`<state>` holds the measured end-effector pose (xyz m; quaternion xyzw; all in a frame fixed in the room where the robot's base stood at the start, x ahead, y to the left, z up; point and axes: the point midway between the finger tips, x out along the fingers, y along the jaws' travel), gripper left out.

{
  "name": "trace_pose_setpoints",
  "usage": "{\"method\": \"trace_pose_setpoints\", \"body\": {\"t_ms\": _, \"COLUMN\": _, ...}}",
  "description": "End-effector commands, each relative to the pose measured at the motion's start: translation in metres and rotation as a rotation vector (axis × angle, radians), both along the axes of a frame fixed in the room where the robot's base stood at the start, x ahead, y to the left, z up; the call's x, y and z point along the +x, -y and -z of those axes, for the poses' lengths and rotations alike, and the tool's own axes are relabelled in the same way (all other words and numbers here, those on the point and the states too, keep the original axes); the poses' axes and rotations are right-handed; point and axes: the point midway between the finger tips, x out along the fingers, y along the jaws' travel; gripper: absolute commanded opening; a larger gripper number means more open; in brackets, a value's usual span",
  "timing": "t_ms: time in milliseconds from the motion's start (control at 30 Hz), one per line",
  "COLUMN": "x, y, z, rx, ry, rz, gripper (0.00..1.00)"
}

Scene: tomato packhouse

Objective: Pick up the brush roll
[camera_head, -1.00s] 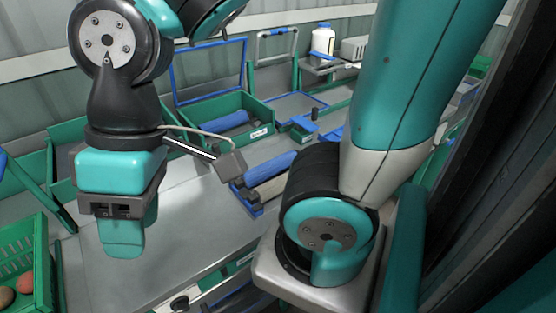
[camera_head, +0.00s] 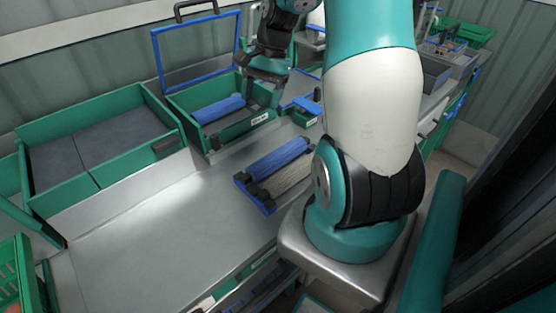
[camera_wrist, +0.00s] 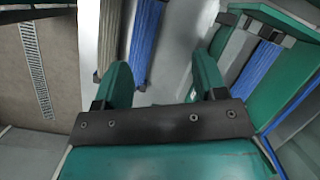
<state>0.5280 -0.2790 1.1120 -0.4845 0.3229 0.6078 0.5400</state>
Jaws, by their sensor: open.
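A blue brush roll (camera_head: 277,158) lies on the bench in a low blue-edged holder (camera_head: 243,186), beside a beige roll (camera_head: 290,178). In the wrist view, the blue roll (camera_wrist: 146,38) runs away from me between the fingertip lines, with the beige roll (camera_wrist: 110,35) to its left. Another blue roll (camera_head: 218,108) lies inside a green bin with a raised blue-framed lid. My gripper (camera_wrist: 160,62) is open and empty, with its fingers apart over the bench. In the head view it is small and partly hidden near the bin, behind the holder.
The green bin (camera_head: 206,143) stands at the back, and its wall also shows right of my fingers in the wrist view. A wide green tray (camera_head: 115,182) stands at the left. The bench (camera_head: 165,230) is clear in front. A green crate (camera_head: 12,280) is at the lower left.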

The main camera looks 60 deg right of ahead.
Motion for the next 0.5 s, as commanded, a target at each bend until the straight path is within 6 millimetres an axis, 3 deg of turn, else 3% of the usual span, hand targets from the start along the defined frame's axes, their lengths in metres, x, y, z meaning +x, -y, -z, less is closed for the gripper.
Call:
{"method": "trace_pose_setpoints", "body": {"t_ms": 33, "x": -0.011, "y": 0.029, "z": 0.014, "rx": 0.019, "ry": -0.038, "rz": 0.129, "gripper": 0.65}}
{"method": "trace_pose_setpoints", "body": {"t_ms": 100, "x": -0.024, "y": 0.056, "z": 0.026, "rx": 0.038, "ry": -0.079, "rz": 0.262, "gripper": 0.65}}
{"method": "trace_pose_setpoints", "body": {"t_ms": 200, "x": -0.038, "y": 0.079, "z": 0.038, "rx": 0.057, "ry": -0.116, "rz": 0.384, "gripper": 0.65}}
{"method": "trace_pose_setpoints", "body": {"t_ms": 333, "x": -0.044, "y": 0.086, "z": 0.051, "rx": 0.068, "ry": -0.135, "rz": 0.442, "gripper": 0.65}}
{"method": "trace_pose_setpoints", "body": {"t_ms": 500, "x": -0.042, "y": 0.072, "z": 0.081, "rx": 0.071, "ry": -0.140, "rz": 0.441, "gripper": 0.65}}
